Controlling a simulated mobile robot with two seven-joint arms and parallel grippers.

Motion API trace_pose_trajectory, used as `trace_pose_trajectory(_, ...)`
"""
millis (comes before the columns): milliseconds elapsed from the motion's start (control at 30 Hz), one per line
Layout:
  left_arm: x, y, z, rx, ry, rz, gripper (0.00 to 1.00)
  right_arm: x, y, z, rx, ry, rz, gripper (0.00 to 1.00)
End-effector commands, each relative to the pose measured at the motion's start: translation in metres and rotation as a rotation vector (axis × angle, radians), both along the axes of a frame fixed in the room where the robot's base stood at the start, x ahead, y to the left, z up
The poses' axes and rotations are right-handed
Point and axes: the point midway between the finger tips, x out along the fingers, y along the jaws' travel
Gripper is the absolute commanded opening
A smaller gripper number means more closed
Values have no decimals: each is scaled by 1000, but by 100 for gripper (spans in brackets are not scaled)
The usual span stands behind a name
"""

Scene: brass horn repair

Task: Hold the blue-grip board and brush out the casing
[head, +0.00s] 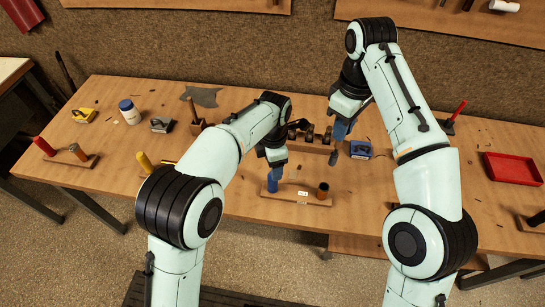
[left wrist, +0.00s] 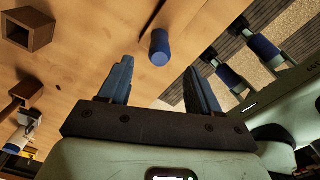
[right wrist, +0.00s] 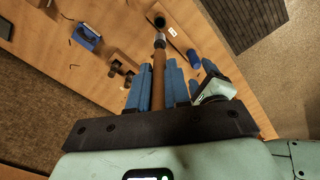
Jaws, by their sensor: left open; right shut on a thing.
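The blue-grip board (head: 298,198) lies near the table's front edge. Its blue grip (head: 272,183) stands at the left end and its dark, open-topped casing (head: 323,190) at the right end. My left gripper (head: 275,163) is open just above the blue grip; in the left wrist view the grip (left wrist: 160,48) shows beyond and between the spread fingers. My right gripper (head: 340,135) is shut on the brush (right wrist: 158,75), whose handle is brown. The brush hangs tip down, behind and above the casing, apart from it; the casing (right wrist: 158,20) also shows in the right wrist view.
A wooden block rack (head: 308,145) with dark pieces stands behind the board, with a blue box (head: 360,149) to its right. A red-grip board (head: 68,157) lies at the left and a red tray (head: 513,168) at the right. A yellow grip (head: 144,161) stands left of my left arm.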

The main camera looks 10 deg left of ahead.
Motion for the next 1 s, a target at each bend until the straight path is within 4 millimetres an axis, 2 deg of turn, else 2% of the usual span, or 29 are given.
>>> trace_pose_trajectory(33,-1,1,-12,2,5,0,63,0,0,0,0,0,0,0)
trace_pose_trajectory(200,-1,1,-45,1,4,-1,63,0,0,0,0,0,0,0)
trace_pose_trajectory(400,0,1,-76,2,3,-1,63,0,0,0,0,0,0,0)
trace_pose_trajectory(600,0,0,-90,0,0,-2,63,0,0,0,0,0,0,0)
trace_pose_trajectory(900,0,0,-92,0,0,-2,63,0,0,0,0,0,0,0)
trace_pose_trajectory(967,0,0,-92,0,0,-2,47,0,0,0,0,0,0,0)
trace_pose_trajectory(1000,0,0,-92,0,0,-1,34,0,0,0,0,0,0,0)
